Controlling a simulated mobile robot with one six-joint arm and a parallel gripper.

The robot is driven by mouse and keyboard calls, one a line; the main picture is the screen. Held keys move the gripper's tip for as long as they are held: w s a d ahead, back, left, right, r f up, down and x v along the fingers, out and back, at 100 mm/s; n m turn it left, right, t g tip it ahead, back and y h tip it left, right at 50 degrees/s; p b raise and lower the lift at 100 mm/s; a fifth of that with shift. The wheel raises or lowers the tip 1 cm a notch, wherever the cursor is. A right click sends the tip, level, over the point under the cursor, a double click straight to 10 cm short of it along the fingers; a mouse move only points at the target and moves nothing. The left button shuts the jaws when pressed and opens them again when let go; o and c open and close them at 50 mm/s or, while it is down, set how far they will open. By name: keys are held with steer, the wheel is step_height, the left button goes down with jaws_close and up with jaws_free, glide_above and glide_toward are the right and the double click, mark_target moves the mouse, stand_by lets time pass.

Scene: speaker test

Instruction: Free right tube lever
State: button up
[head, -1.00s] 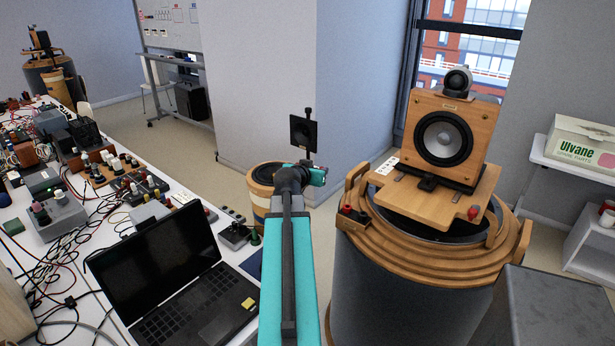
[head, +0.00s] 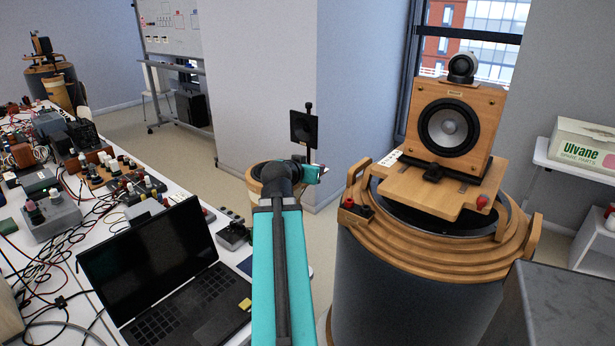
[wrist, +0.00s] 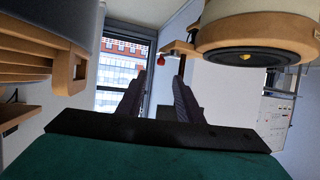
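A large dark tube (head: 415,290) with stepped wooden rings stands at right in the head view. A red lever (head: 483,203) shows on the board at its right, and a red and black fitting (head: 355,208) at its left. A smaller cream tube (head: 256,190) is partly hidden behind my arm.
A wooden speaker box (head: 450,125) stands on the large tube. A cluttered bench with a laptop (head: 155,265) is at left. A black square plate (head: 303,128) rises behind my gripper. A grey block (head: 570,305) is at the lower right. Floor shows between bench and wall.

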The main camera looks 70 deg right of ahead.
steer(key=b+v, duration=0.3)
steer(key=b, duration=0.3)
steer(key=shift+a, duration=0.2)
stand_by(0.4)
steer(key=shift+d+p, duration=0.3)
steer(key=shift+p, duration=0.35)
steer(key=p+x, duration=0.2)
steer(key=p, duration=0.1)
steer(key=shift+p, duration=0.35)
steer(key=shift+f, duration=0.1)
stand_by(0.3)
steer(key=shift+a+b, duration=0.3)
steer(key=shift+b, duration=0.55)
steer(key=b+v, duration=0.1)
steer(key=b, duration=0.2)
steer(key=shift+a, duration=0.25)
